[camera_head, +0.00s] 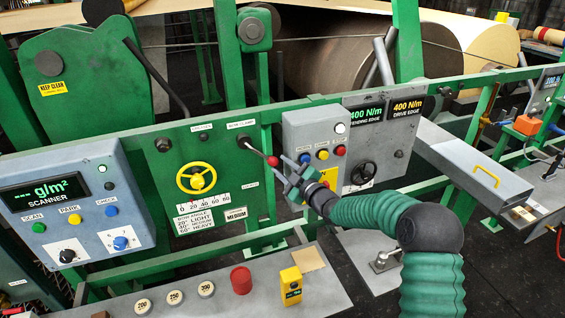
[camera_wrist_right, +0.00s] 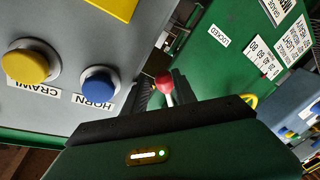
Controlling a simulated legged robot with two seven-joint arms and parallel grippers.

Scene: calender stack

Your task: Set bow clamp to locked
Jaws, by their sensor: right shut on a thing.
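The "LOCKED" label (camera_wrist_right: 217,36) is on the green panel there, apart from the knob. My left gripper is not in view.
A yellow handwheel (camera_head: 197,178) sits left of the lever. A grey button box (camera_head: 314,145) stands close on the right; its yellow button (camera_wrist_right: 27,62) and blue horn button (camera_wrist_right: 100,86) are near my gripper. A grey shelf with loose weights (camera_head: 206,289) lies below.

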